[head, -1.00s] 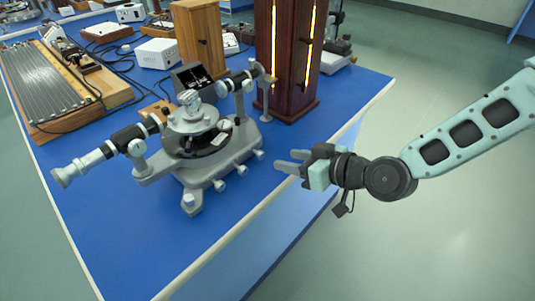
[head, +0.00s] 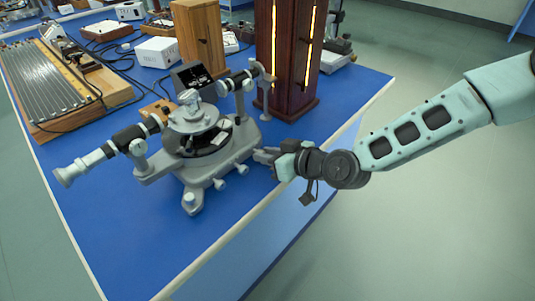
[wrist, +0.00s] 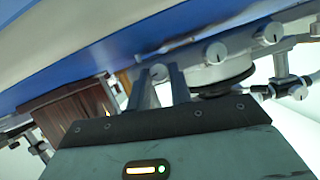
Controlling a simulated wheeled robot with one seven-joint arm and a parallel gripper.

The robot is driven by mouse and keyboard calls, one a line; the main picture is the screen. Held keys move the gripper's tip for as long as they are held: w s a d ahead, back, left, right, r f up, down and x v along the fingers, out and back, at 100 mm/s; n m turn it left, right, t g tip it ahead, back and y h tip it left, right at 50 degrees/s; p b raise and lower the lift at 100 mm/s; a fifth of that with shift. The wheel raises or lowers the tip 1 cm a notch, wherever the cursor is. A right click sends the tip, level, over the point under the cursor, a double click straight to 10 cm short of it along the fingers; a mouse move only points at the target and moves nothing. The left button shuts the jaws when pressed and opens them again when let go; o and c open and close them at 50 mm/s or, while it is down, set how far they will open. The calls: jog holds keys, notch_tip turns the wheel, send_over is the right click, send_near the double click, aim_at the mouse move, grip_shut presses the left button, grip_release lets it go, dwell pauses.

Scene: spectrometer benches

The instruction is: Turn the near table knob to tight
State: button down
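The grey spectrometer (head: 206,170) stands on the blue bench, with a row of small knobs along its right-hand base edge. One knob (head: 218,184) and a middle knob (head: 243,169) show clearly in the head view. My gripper (head: 258,155) is level with the base at the far knob of that row, which its fingers largely cover. In the wrist view, my gripper (wrist: 159,76) has its two fingers apart, with a round knob (wrist: 158,71) between or just beyond the tips. Contact cannot be told. Two other knobs (wrist: 215,52) lie to the right.
A dark wooden lamp housing (head: 288,60) with glowing slits stands just behind my gripper; it also shows in the wrist view (wrist: 75,112). The telescope tube (head: 95,160) juts left. The bench's right edge (head: 235,235) runs below my arm. The floor to the right is clear.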

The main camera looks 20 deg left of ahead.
jog(key=shift+w+f+m+b, duration=0.15)
jog(key=shift+m+b, duration=0.15)
jog(key=shift+b, duration=0.15)
jog(key=shift+g, duration=0.3)
jog(key=c, duration=1.3)
grip_release()
jog(key=shift+o, duration=0.2)
jog(key=shift+d+r, duration=0.1)
jog(key=shift+r, duration=0.1)
jog(key=v, duration=1.7)
jog(key=shift+d+f+b, duration=0.2)
jog(key=shift+b, duration=0.1)
